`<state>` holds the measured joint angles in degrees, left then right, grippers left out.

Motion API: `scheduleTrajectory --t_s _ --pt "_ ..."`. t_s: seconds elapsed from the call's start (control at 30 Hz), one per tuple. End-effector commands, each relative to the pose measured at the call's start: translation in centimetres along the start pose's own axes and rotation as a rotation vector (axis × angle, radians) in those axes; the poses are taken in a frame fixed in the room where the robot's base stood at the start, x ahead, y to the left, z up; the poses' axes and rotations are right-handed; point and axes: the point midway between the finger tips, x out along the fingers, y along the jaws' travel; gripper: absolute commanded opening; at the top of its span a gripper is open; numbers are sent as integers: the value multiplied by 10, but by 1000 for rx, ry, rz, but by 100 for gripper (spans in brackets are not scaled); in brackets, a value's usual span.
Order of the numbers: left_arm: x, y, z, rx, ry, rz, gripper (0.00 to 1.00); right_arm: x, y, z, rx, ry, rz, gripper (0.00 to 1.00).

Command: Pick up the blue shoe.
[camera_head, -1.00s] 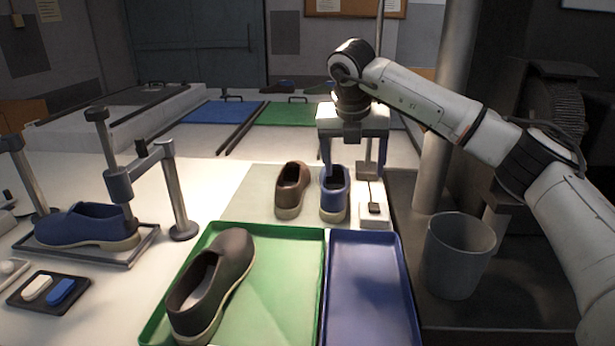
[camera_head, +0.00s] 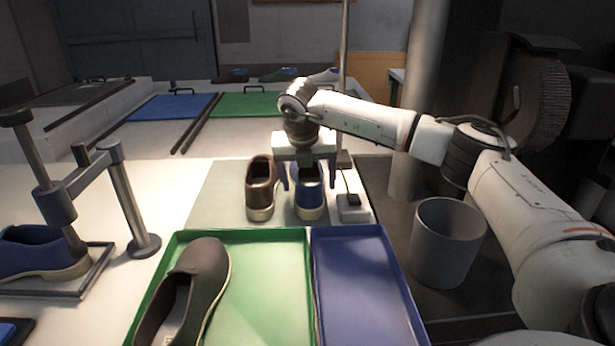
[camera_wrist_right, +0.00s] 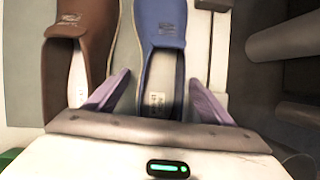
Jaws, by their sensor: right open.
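A blue shoe (camera_head: 309,201) stands upright on the pale mat beyond the trays, in the head view. My right gripper (camera_head: 307,181) is over it with its fingers pointing down. In the right wrist view the open gripper (camera_wrist_right: 160,78) has one finger on each side of the blue shoe (camera_wrist_right: 160,35). The left finger lies between it and the brown shoe (camera_wrist_right: 74,45); I cannot tell whether either finger touches. Another blue shoe (camera_head: 32,250) sits in a metal stand at the left edge. My left gripper is out of view.
The brown shoe (camera_head: 260,192) stands close left of the blue one. A small white block with a post (camera_head: 353,211) is close right. In front are a green tray (camera_head: 276,260) with a dark shoe (camera_head: 190,290) and an empty blue tray (camera_head: 362,280). A grey bin (camera_head: 447,240) stands right.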

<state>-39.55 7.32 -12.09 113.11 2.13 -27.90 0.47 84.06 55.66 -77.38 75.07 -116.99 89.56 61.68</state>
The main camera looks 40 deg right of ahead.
Motion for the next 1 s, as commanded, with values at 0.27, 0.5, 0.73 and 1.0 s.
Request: scheduleTrajectory --t_s 0.27,0.5,0.73,1.0 --pt "2 -2 -6 1 11 -3 31 10 1 0 -1 -1 1 76" --pt "2 -2 -5 1 8 -4 31 10 1 0 -2 -1 1 48" --pt "1 -2 -1 0 2 -4 31 8 1 1 -1 -3 3 20" --pt "1 -2 0 0 -1 -3 31 0 1 5 0 -4 4 20"
